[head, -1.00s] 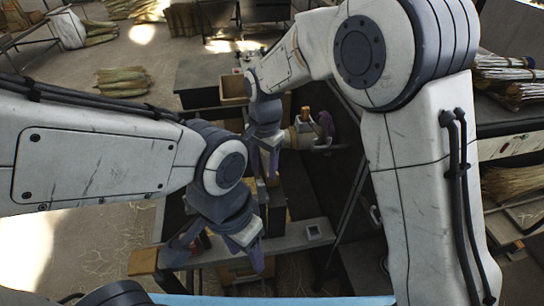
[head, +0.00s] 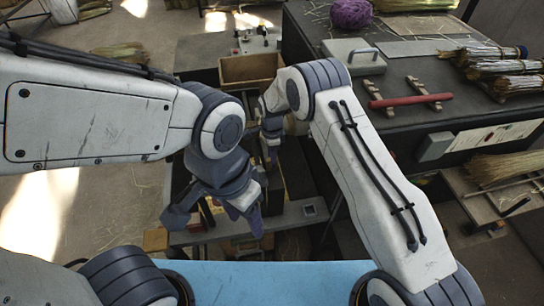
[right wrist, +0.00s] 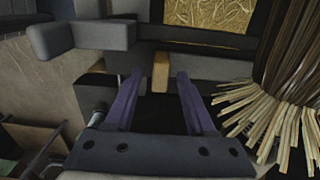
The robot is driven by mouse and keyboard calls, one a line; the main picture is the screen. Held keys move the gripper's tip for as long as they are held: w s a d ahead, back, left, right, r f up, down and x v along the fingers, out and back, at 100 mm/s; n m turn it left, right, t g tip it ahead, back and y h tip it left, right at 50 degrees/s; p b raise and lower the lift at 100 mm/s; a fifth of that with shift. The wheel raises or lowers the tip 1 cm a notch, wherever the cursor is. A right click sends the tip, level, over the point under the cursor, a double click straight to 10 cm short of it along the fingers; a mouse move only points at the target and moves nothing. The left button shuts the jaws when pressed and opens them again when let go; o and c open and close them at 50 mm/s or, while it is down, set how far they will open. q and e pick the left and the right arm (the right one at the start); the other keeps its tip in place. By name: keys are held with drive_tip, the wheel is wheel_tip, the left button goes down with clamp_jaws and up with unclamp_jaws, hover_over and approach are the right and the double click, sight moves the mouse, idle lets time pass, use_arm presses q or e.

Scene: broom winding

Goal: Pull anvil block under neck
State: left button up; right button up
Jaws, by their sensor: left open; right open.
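In the right wrist view a tan wooden block (right wrist: 160,72) shows between the tips of my right gripper (right wrist: 159,78), against a dark grey bar (right wrist: 215,67). I cannot tell whether it is the anvil block or whether the fingers touch it. The fingers are apart. A broom's cut straw (right wrist: 285,80) hangs just right of them; its neck is out of view. In the head view my right gripper (head: 270,150) is mostly hidden by its arm. My left gripper (head: 215,220) is open over the grey bench frame (head: 290,214), left of the right one.
A wooden box (head: 250,70) stands behind the grippers. The dark table (head: 400,75) at right holds a grey box with a handle (head: 352,57), a red rod (head: 410,101), straw bundles (head: 495,65) and a purple ball (head: 351,13). A light blue edge (head: 280,280) lies in front.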

drive_tip(key=shift+f, duration=1.05)
clamp_jaws()
drive_tip(key=shift+r, duration=0.1)
idle(0.6)
